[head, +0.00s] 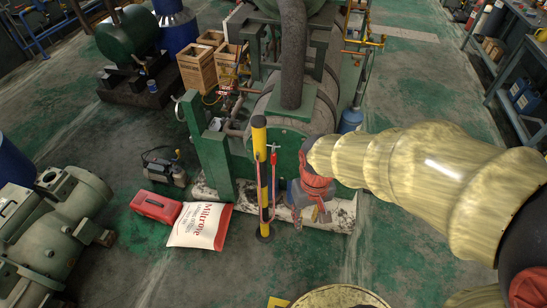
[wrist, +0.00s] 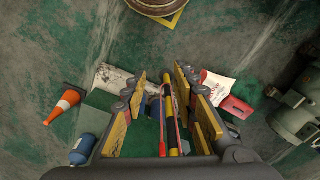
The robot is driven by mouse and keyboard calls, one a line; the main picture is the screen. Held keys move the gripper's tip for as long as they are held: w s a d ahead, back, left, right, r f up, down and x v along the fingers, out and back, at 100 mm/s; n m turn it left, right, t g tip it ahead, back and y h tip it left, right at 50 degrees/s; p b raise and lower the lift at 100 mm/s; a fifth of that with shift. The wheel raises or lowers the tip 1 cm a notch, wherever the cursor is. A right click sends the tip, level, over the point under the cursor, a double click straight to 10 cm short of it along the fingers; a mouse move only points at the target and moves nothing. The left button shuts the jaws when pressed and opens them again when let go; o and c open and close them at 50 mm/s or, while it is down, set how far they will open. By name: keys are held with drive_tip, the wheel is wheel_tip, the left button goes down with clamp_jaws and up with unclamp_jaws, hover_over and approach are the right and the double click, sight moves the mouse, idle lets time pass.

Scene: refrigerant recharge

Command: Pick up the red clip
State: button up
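A thin red item, likely the red clip (head: 273,180), hangs upright along the right side of a yellow and black striped post (head: 264,180). In the wrist view, red strips of the clip (wrist: 179,132) run along the post (wrist: 172,125), between my fingers. My gripper (head: 318,213) is just right of the post in the head view, pointing down. In the wrist view my gripper (wrist: 162,85) is open, with yellow-padded fingers apart on either side of the post and clip. I cannot tell whether any finger touches the clip.
A large green machine (head: 290,125) stands behind the post. A white sack (head: 201,226) and a red toolbox (head: 156,207) lie on the floor to the left. An orange cone (wrist: 66,102) and a blue cylinder (wrist: 82,149) show in the wrist view.

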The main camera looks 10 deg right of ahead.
drive_tip(key=w+f+t, duration=0.1)
drive_tip(key=w+f, duration=0.4)
drive_tip(key=f, duration=0.7)
drive_tip(key=w+f, duration=0.5)
drive_tip(key=f, duration=0.7)
drive_tip(key=t+b, duration=0.1)
drive_tip(key=t, duration=1.6)
approach(274, 160)
drive_tip(key=w, duration=0.1)
drive_tip(key=shift+w+r+b, duration=0.1)
drive_tip(key=shift+w+b, duration=0.55)
drive_tip(key=shift+w, duration=3.2)
drive_tip(key=shift+c, duration=1)
clamp_jaws()
